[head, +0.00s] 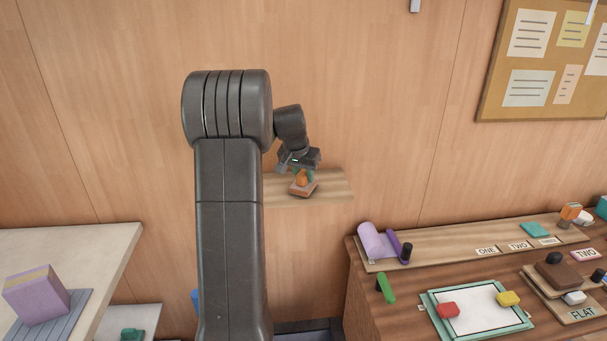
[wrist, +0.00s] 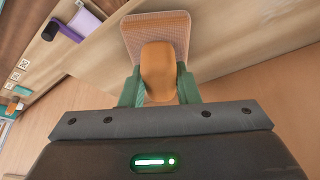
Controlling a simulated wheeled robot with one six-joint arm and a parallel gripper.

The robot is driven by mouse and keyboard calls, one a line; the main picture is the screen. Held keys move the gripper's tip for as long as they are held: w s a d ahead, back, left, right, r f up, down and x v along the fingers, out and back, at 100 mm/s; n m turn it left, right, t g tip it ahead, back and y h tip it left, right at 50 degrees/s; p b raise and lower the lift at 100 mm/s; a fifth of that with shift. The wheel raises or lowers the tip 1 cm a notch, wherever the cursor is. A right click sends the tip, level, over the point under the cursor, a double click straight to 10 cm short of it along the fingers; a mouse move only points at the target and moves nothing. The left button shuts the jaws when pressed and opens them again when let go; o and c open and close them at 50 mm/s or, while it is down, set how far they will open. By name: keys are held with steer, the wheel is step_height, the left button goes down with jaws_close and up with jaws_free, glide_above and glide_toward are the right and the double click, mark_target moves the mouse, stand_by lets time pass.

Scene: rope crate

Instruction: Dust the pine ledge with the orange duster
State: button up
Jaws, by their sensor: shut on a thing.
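The pine ledge (head: 338,186) is a pale wooden shelf on the wall, partly hidden behind my arm in the head view. The orange duster (wrist: 158,70) has a rounded orange grip on a flat reddish-brown base. My gripper (head: 302,176) is shut on the orange grip, with green fingers on both sides of it in the wrist view (wrist: 159,88). In the head view the duster (head: 302,187) is over the ledge's front part, slightly tilted in the picture. I cannot tell whether its base touches the ledge. The ledge also shows in the wrist view (wrist: 230,50).
A wooden bench (head: 400,300) stands at the right with a purple holder (head: 375,241), a green item (head: 385,288), a whiteboard (head: 480,311) and labelled places. A pale table (head: 90,240) with a purple block (head: 37,295) is at the left. A pinboard (head: 545,60) hangs upper right.

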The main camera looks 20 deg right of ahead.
steer(key=shift+f, duration=0.3)
steer(key=shift+s, duration=0.15)
steer(key=shift+s+a+r+b, duration=0.1)
steer(key=shift+s+a+b, duration=0.1)
steer(key=shift+s+b, duration=0.35)
steer(key=shift+w, duration=0.15)
steer(key=shift+w+d+f+p, duration=0.1)
steer(key=shift+w+d+p, duration=0.1)
steer(key=shift+w+p, duration=0.35)
steer(key=shift+w+d+f+p, duration=0.15)
steer(key=shift+w+p, duration=0.1)
steer(key=shift+w, duration=0.45)
steer(key=shift+s, duration=0.1)
